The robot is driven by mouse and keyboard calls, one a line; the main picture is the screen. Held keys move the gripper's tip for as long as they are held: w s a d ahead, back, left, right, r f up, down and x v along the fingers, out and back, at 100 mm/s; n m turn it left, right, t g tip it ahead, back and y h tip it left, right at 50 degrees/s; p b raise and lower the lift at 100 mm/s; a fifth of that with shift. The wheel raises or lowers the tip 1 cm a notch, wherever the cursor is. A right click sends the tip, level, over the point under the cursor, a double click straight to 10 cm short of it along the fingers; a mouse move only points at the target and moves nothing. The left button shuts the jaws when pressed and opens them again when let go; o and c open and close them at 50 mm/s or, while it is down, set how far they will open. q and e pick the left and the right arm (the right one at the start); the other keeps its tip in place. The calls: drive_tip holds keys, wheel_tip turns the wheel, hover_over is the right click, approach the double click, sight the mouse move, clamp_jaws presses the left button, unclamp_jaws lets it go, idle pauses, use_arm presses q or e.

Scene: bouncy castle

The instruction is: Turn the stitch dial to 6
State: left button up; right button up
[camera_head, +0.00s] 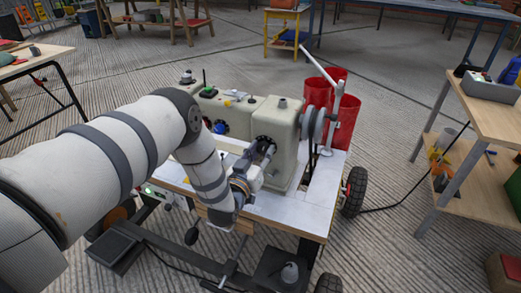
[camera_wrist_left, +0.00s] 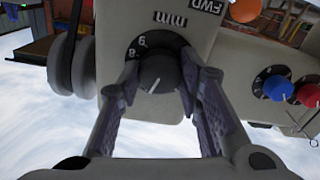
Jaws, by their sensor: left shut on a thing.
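The stitch dial (camera_wrist_left: 158,72) is a black round knob on the cream sewing machine (camera_head: 287,118). In the left wrist view its white pointer line faces down and slightly left, away from the few numerals visible at its upper left. The other numerals are hidden. The lettering appears upside down. My left gripper (camera_wrist_left: 163,76) has one finger on each side of the knob and is shut on it. In the head view the left gripper (camera_head: 265,150) is at the machine's near face; the dial is mostly hidden there. My right gripper is not in view.
Blue (camera_wrist_left: 277,88) and red (camera_wrist_left: 308,95) knobs sit on the machine to the right of the dial in the left wrist view. A handwheel (camera_head: 314,124) is at the machine's right. Red bins (camera_head: 346,120) stand behind, and a wooden workbench (camera_head: 490,105) is at right.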

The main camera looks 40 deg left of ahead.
use_arm(q)
drive_tip(key=m+p, duration=0.1)
drive_tip(key=m, duration=0.4)
drive_tip(key=shift+f+m, duration=0.1)
drive_tip(key=shift+m, duration=0.2)
idle(0.4)
drive_tip(key=o, duration=1.1)
drive_tip(key=shift+o, duration=0.2)
drive_tip(key=v, duration=1.2)
drive_tip(key=shift+s, duration=0.1)
